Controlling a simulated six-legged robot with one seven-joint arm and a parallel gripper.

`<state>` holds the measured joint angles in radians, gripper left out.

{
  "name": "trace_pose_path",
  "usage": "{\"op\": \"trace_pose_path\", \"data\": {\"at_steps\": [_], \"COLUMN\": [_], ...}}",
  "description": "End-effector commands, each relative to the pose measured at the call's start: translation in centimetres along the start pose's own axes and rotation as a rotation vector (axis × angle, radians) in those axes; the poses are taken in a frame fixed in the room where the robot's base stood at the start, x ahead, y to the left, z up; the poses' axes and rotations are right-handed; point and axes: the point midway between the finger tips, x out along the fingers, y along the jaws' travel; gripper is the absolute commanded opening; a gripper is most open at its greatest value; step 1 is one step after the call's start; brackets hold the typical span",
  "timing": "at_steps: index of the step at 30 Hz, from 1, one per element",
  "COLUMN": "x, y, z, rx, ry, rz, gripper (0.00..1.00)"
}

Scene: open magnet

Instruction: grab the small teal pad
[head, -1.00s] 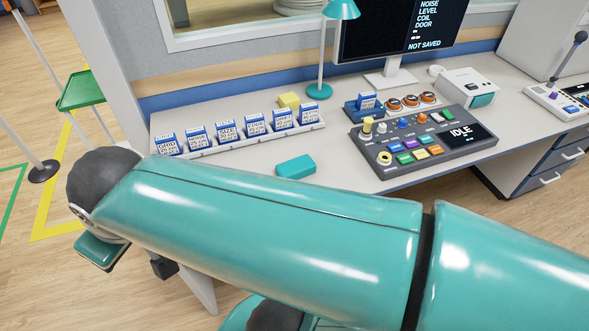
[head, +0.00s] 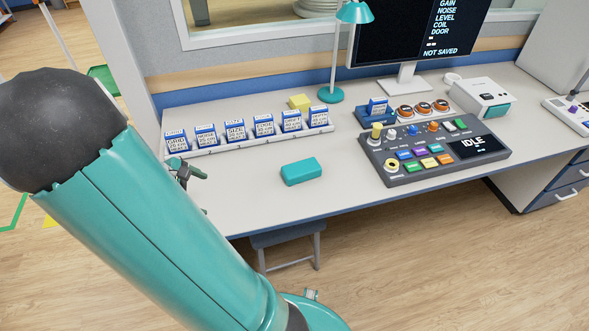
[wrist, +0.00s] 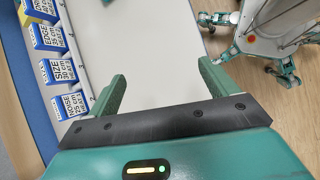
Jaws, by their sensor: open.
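The small teal pad (head: 301,171) lies flat on the white desk, in front of the card rack and left of the control panel. In the wrist view only a teal sliver (wrist: 107,2) shows at the top edge, probably the pad. My gripper (wrist: 162,75) is open and empty, with both green fingers apart over the bare desk top. In the head view my gripper (head: 187,171) is partly hidden behind my arm, near the desk's left end, to the left of the pad and apart from it.
A rack (head: 250,140) of several blue-and-white cards runs along the back left, close to my gripper. A yellow block (head: 300,102) and teal lamp (head: 331,95) stand behind it. A control panel (head: 435,150) is at the right. The desk between gripper and pad is clear.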

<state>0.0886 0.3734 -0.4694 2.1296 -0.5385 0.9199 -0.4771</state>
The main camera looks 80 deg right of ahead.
Motion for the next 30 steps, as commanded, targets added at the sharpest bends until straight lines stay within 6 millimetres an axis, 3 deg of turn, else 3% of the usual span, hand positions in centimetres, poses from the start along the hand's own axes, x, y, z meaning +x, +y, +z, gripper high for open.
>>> {"op": "trace_pose_path", "data": {"at_steps": [1, 3, 10, 16, 22, 30], "x": [2.2, 4.6, 11.3, 13.8, 15.5, 19.8], "y": [1.0, 2.4, 6.2, 8.1, 8.5, 9.2], "z": [0.5, 1.3, 4.5, 6.2, 7.3, 10.0], "rx": [-0.033, -0.083, -0.265, -0.360, -0.375, -0.374], "ry": [-0.071, -0.159, -0.434, -0.563, -0.581, -0.580], "rz": [0.005, 0.015, 0.039, 0.045, 0.045, 0.045], "gripper": [0.85, 0.85, 0.85, 0.85, 0.85, 0.85]}}
